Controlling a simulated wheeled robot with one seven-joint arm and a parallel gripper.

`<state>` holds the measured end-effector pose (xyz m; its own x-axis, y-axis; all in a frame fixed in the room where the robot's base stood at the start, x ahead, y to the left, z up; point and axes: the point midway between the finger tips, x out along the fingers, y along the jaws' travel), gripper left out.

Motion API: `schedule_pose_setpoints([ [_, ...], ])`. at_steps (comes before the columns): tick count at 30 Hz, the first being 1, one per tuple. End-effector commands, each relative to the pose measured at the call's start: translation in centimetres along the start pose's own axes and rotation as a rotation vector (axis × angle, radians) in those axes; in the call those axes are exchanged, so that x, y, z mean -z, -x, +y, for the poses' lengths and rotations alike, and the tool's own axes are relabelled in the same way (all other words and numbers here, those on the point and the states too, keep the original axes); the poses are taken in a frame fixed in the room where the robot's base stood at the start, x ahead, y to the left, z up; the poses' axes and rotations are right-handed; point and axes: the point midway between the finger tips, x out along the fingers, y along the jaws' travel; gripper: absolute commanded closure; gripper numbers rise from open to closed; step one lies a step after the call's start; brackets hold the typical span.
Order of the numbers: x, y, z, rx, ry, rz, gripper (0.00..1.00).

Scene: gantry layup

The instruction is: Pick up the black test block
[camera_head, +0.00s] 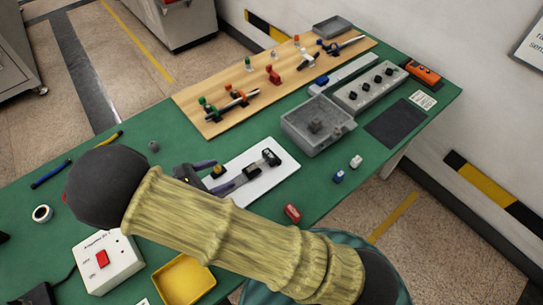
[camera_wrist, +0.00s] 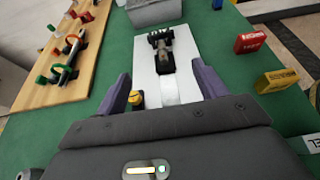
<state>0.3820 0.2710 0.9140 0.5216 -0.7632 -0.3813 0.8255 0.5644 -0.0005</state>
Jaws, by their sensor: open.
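A white plate (camera_head: 262,186) lies on the green table and also shows in the wrist view (camera_wrist: 145,73). On it is a dark fixture (camera_head: 270,157), (camera_wrist: 160,38) at the far end. A black block-shaped part (camera_head: 250,172), (camera_wrist: 178,86) lies nearer to me, in line with the fixture; I cannot tell whether they are joined. My gripper (camera_wrist: 162,84) is open, its purple fingers on both sides of the black part with gaps showing. A small brass-coloured knob (camera_wrist: 135,98) is beside the left finger. My arm hides part of the plate in the head view.
A grey bin (camera_head: 318,138) with a dark cube stands beyond the plate. A wooden board (camera_head: 215,122) with coloured clamps lies to the left of it. Small red (camera_head: 292,213), blue and white blocks lie right of the plate. A switch box (camera_head: 107,262) and yellow tray (camera_head: 183,280) are near the front.

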Motion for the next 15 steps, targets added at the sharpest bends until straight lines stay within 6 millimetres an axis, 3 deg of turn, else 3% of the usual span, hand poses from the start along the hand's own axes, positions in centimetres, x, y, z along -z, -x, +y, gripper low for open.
schedule_pose_setpoints([
  [5, 0.0, -1.7, -0.1, -0.002, 0.003, -0.001, 0.29],
  [15, -0.3, -8.3, -0.1, 0.01, -0.001, -0.001, 0.29],
])
